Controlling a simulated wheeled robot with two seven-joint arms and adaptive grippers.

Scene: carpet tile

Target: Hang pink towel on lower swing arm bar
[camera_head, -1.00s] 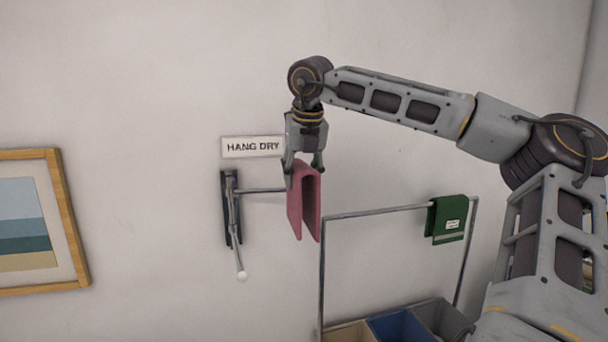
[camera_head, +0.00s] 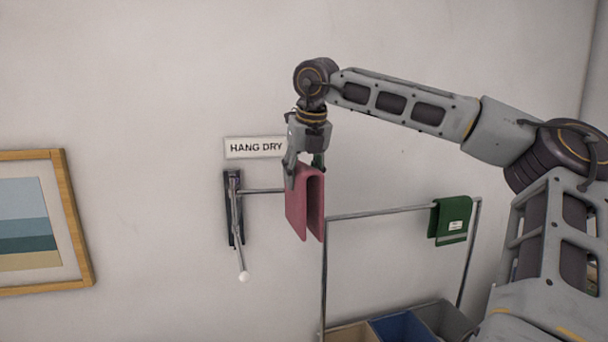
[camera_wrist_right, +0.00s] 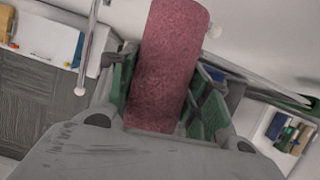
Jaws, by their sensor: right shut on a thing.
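The pink towel (camera_head: 304,205) hangs folded from my right gripper (camera_head: 305,165), which is shut on its top fold. The towel fills the middle of the right wrist view (camera_wrist_right: 172,60), between the finger pads. A dark wall bracket (camera_head: 233,210) carries swing arm bars. One bar (camera_head: 262,191) points right, and its far end is hidden at the towel. Another bar (camera_head: 239,245) points down and outward to a white ball tip. I cannot tell whether the towel touches the right-pointing bar. My left gripper is not in view.
A HANG DRY sign (camera_head: 255,147) is above the bracket. A metal rack (camera_head: 375,213) stands just right of the towel, with a green towel (camera_head: 450,218) on its rail and bins (camera_head: 400,325) below. A framed picture (camera_head: 75,225) hangs at left.

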